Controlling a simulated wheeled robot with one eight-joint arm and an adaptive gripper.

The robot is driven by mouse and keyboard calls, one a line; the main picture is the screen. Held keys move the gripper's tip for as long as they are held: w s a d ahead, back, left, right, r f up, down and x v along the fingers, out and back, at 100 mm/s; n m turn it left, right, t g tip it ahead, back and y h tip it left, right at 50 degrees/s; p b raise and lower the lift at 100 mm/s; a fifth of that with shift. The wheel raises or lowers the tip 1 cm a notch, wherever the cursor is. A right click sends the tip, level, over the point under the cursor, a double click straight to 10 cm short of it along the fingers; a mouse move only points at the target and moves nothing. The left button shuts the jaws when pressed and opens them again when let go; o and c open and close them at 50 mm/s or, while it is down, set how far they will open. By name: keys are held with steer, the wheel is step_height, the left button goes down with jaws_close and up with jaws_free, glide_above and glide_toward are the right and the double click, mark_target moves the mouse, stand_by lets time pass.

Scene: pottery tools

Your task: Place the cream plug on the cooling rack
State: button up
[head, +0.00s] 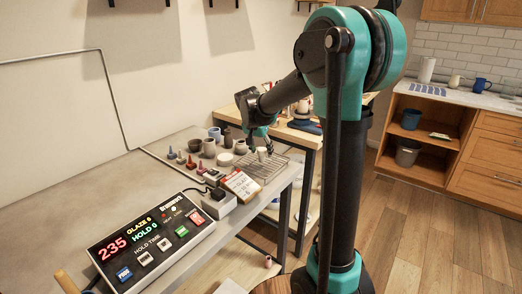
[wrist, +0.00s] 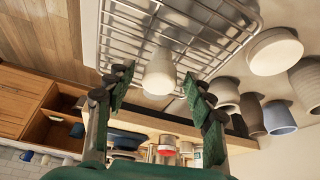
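The cream plug (wrist: 160,72) is in the wrist view, a small pale tapered piece standing at the wire cooling rack (wrist: 205,22). In the head view the plug (head: 262,153) shows at the back part of the rack (head: 268,172), under my gripper (head: 258,142). In the wrist view my gripper (wrist: 155,92) is open. Its two green-padded fingers are on either side of the plug, with a visible gap on each side. The plug's far side and the exact contact under it are hidden.
A round white disc (wrist: 274,52) lies beside the rack, with several cups such as a grey-blue one (wrist: 279,117) close by. In the head view a control box (head: 150,240) and a labelled packet (head: 240,185) stand in front on the table.

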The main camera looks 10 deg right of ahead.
steer(key=shift+r, duration=0.1)
steer(key=v, duration=1.2)
steer(key=s+d+f+n+y, duration=0.1)
steer(key=s+d+f+n, duration=0.2)
steer(key=s+f, duration=0.9)
steer(key=s+d+f+n+y, duration=0.1)
steer(key=s+d+f+n, duration=0.2)
steer(key=s+f, duration=0.8)
steer(key=s+d, duration=0.2)
steer(key=s, duration=0.1)
steer(key=shift+d+f+n+y, duration=0.3)
steer(key=shift+f+n, duration=0.1)
steer(key=shift+w, duration=0.1)
steer(key=shift+c, duration=0.6)
